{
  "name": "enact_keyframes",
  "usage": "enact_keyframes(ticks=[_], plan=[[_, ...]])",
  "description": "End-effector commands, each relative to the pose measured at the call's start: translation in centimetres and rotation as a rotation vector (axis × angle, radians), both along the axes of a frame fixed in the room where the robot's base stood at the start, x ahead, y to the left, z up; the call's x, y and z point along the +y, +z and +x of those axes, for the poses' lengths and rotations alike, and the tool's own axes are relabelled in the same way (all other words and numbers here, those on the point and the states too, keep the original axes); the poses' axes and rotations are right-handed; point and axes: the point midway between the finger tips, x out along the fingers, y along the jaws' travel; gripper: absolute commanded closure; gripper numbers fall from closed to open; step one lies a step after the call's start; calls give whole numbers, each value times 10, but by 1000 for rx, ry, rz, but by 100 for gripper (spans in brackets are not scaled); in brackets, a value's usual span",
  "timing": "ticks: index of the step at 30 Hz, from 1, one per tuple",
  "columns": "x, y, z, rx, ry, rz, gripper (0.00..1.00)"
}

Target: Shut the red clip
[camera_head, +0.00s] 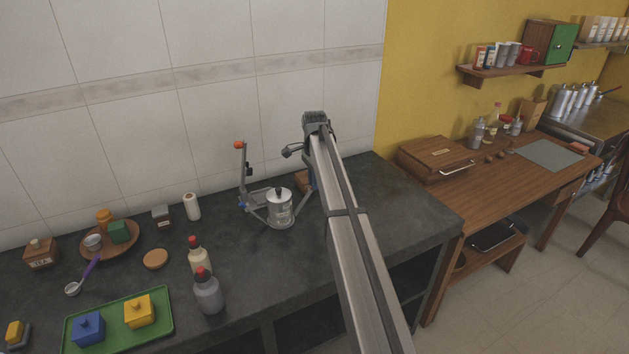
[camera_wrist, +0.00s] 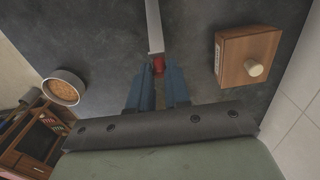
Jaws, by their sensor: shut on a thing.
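A steel canister (camera_head: 279,210) with a dark-knobbed lid stands on the dark counter. A grey clip arm with an orange tip (camera_head: 239,145) stands upright at its left, and a blue end shows low on the same side. In the wrist view my gripper (camera_wrist: 158,84) has its blue fingers closed around the red tip of the red clip (camera_wrist: 158,64). The clip's grey bar runs from the fingers out of the top edge. My arm hides the gripped end in the head view. The wrist view does not show the canister.
A wooden box with a knob (camera_wrist: 243,60) stands close by, near the tiled wall. A round container with brown contents (camera_wrist: 63,90) is on the other side. Two red-capped bottles (camera_head: 208,294) and a green tray (camera_head: 162,321) are to the left.

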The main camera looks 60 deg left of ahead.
Motion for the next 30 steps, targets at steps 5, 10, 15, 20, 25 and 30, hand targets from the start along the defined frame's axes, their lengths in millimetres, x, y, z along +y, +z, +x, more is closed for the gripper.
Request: enact_keyframes(ticks=[5,10,15,20,25,30], plan=[[0,1,-2,-7,1,0,100],[0,4,-10,-56,3,-2,100],[0,10,-24,-158,6,-8,100],[1,15,-41,-283,5,-11,100],[2,19,-59,-413,4,-16,100],[2,20,-73,-523,4,-20,100]])
